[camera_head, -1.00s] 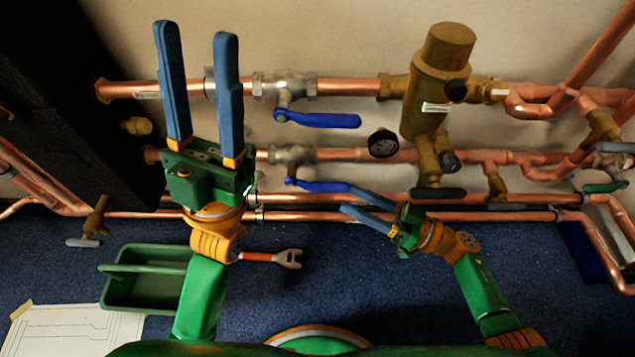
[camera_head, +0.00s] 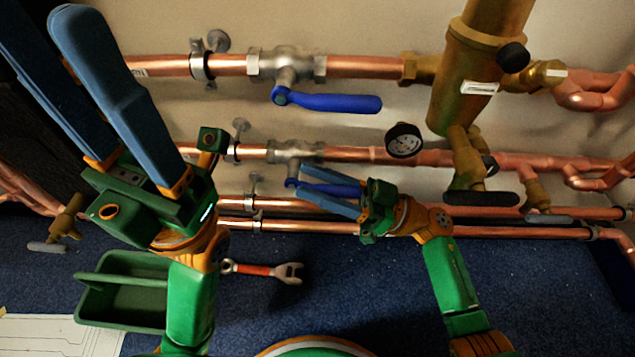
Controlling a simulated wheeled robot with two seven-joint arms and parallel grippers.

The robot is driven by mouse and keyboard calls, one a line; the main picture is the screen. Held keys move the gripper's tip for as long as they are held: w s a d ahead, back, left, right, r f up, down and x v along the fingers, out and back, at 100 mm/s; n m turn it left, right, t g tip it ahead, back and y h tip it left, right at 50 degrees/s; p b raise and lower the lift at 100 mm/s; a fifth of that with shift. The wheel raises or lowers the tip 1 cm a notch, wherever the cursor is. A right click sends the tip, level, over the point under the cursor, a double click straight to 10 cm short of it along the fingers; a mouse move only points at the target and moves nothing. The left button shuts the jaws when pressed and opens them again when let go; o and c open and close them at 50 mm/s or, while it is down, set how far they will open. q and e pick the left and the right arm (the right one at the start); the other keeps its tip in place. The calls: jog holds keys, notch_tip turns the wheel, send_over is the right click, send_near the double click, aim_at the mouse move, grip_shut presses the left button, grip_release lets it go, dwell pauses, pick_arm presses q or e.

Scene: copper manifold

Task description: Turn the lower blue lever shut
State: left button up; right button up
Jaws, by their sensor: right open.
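The lower blue lever (camera_head: 336,190) sits on the valve of the lower copper pipe and points right, roughly along the pipe. My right gripper (camera_head: 299,181) comes in from the right with its fingers apart. In the picture one finger lies above the lever and one below it, and they partly cover it. I cannot tell whether either finger touches it. My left gripper (camera_head: 42,22) is at the upper left, fingers apart and empty, away from the lever; one fingertip is cut off by the frame.
An upper blue lever (camera_head: 330,102) points right on the pipe above. A round gauge (camera_head: 404,140) and a brass cylinder (camera_head: 465,85) stand to the right. A wrench (camera_head: 264,270) and a green tray (camera_head: 125,312) lie on the blue floor below.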

grip_shut()
dwell(1.4)
